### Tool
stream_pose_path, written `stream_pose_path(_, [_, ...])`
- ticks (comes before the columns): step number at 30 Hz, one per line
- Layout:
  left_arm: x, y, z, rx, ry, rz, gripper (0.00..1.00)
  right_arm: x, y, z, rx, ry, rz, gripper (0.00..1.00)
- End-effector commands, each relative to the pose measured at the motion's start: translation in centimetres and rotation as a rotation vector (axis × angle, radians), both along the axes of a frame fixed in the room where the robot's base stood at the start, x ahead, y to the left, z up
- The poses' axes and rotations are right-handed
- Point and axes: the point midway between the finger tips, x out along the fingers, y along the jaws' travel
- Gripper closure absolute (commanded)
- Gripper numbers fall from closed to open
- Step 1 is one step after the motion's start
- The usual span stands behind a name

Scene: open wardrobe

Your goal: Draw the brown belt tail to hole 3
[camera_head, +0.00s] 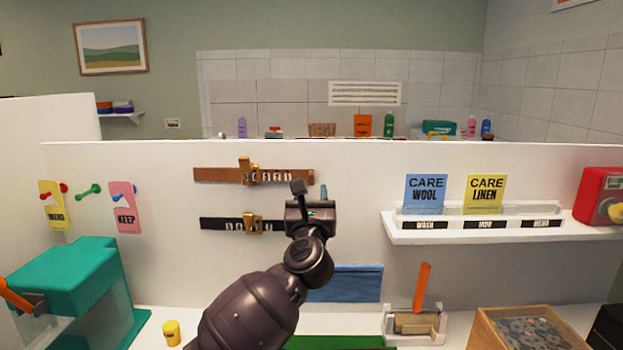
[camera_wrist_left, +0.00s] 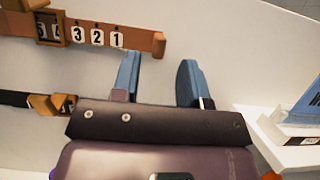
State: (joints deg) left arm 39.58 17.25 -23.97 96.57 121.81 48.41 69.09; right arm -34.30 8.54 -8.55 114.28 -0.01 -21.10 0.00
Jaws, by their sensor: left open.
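The brown belt (camera_head: 212,175) is mounted flat and level on the white panel. In the left wrist view the brown belt's tail (camera_wrist_left: 146,41) ends to the right of tags 3, 2 and 1, and the buckle (camera_wrist_left: 48,28) is at the upper left. My left gripper (camera_head: 311,190) is in front of the panel near the tail end. It is open, with blue-tipped fingers (camera_wrist_left: 158,78) apart and nothing between them. The left finger appears just below the tail; whether it touches cannot be told. My right gripper is not in view.
A black belt (camera_head: 220,224) with a gold buckle hangs just below. A white shelf (camera_head: 400,230) with blue and yellow care cards juts out at right. Pink and yellow tags hang at left. A teal box (camera_head: 75,270) and a wooden tray (camera_head: 487,325) stand lower down.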

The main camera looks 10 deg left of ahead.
Motion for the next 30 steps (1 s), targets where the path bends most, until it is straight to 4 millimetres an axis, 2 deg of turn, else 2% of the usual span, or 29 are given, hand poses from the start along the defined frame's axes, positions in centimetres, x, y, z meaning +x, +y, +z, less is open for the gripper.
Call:
stream_pose_path(3, [1.9,0.4,0.9,0.005,-0.002,0.002,0.60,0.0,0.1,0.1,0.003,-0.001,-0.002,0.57])
stream_pose_path(10, [4.2,0.9,1.8,0.004,0.000,0.002,0.60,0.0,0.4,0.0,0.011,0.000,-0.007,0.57])
stream_pose_path(23, [4.9,1.0,2.0,0.002,0.000,0.001,0.60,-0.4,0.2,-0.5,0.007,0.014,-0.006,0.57])
stream_pose_path(30, [4.8,1.0,2.0,0.002,0.000,0.000,0.96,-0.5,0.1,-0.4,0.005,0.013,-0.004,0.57])
